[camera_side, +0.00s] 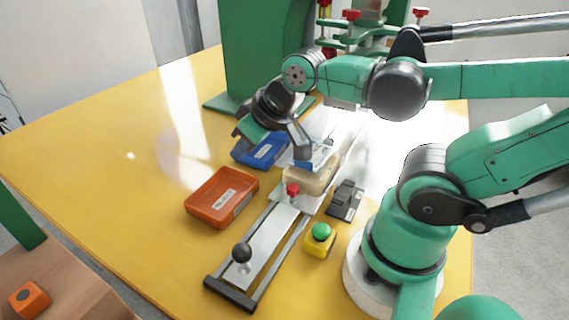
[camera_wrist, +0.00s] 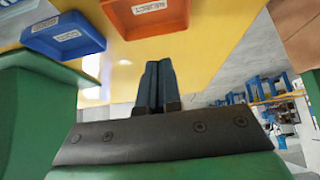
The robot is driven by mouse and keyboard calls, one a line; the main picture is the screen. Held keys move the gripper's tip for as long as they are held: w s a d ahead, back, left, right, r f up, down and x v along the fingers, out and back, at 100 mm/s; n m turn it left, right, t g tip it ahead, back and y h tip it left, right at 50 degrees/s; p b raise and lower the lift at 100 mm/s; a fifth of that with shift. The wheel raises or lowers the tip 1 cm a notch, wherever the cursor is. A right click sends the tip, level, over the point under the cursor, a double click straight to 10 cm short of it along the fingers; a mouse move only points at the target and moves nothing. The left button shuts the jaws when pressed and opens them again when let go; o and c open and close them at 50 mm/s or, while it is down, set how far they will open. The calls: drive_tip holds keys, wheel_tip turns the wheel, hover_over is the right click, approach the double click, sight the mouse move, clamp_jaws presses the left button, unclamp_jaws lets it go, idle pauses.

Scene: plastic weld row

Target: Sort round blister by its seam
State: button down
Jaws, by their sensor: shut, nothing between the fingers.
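My gripper (camera_side: 303,152) is shut and empty, pointing down beside the blue tray and the left edge of the beige nest block. In the wrist view, its two dark fingers (camera_wrist: 158,84) lie together with nothing between them. The beige nest block (camera_side: 310,179) sits on the slide rail, with a pale blue piece (camera_side: 318,157) at its far side. I cannot make out a round blister or its seam for certain. The blue tray (camera_side: 259,152) and the orange tray (camera_side: 222,197) stand left of the rail. Both show in the wrist view, blue (camera_wrist: 63,34) and orange (camera_wrist: 147,14), and look empty.
The slide rail (camera_side: 262,250) with its black knob (camera_side: 242,252) runs towards the front. A green button on a yellow box (camera_side: 320,238) and a dark grey device (camera_side: 345,200) stand right of it. The green press (camera_side: 262,50) rises behind. The yellow table's left side is clear.

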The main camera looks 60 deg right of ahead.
idle(0.4)
